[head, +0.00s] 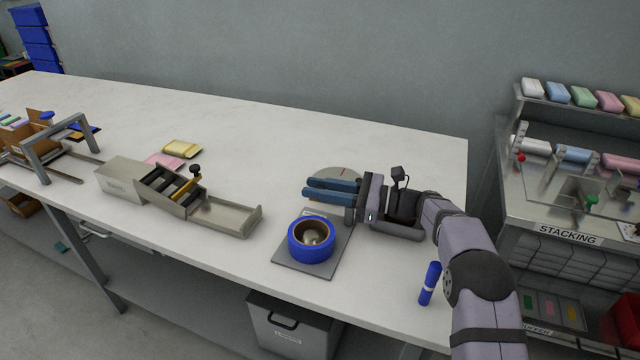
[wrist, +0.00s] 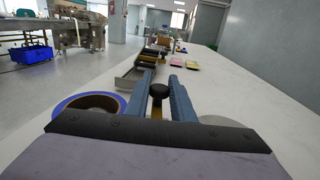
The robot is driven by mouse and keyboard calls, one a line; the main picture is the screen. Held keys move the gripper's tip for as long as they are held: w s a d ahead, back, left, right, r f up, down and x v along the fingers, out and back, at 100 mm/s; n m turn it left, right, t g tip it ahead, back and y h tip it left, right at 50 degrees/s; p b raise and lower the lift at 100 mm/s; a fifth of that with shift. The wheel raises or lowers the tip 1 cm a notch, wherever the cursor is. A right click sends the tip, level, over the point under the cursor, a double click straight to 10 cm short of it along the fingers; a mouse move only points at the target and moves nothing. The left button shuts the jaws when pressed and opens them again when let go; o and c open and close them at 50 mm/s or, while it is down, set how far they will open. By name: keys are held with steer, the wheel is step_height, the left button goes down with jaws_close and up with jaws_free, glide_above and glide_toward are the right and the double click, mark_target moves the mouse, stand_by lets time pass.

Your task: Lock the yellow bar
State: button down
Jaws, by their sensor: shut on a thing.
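The yellow bar (head: 187,187) lies across the dark wrapper unit on the table at left in the head view. A black knob (head: 195,168) stands at its far end. My gripper (head: 308,188) is well to the right of the unit, low above the table, its blue fingers pointing left towards it. In the wrist view, a small black-knobbed piece (wrist: 158,91) with a yellowish stem sits between my fingers, and my gripper (wrist: 160,75) is shut on it. The fingers mostly hide this piece in the head view.
A blue tape roll (head: 311,240) on a grey plate is just in front of my gripper. A round grey disc (head: 350,172) lies behind it. A metal tray (head: 228,215) extends from the wrapper unit. The table's back is clear.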

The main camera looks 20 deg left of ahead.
steer(key=shift+s+d+n+g, duration=0.1)
steer(key=shift+s+n+g, duration=0.2)
steer(key=shift+g, duration=0.25)
steer(key=shift+s+n+g, duration=0.15)
steer(key=shift+n+g, duration=0.25)
steer(key=shift+g, duration=0.15)
steer(key=shift+s, duration=0.1)
steer(key=c, duration=1.5)
jaws_free()
steer(key=shift+v, duration=3.65)
steer(key=shift+r, duration=0.15)
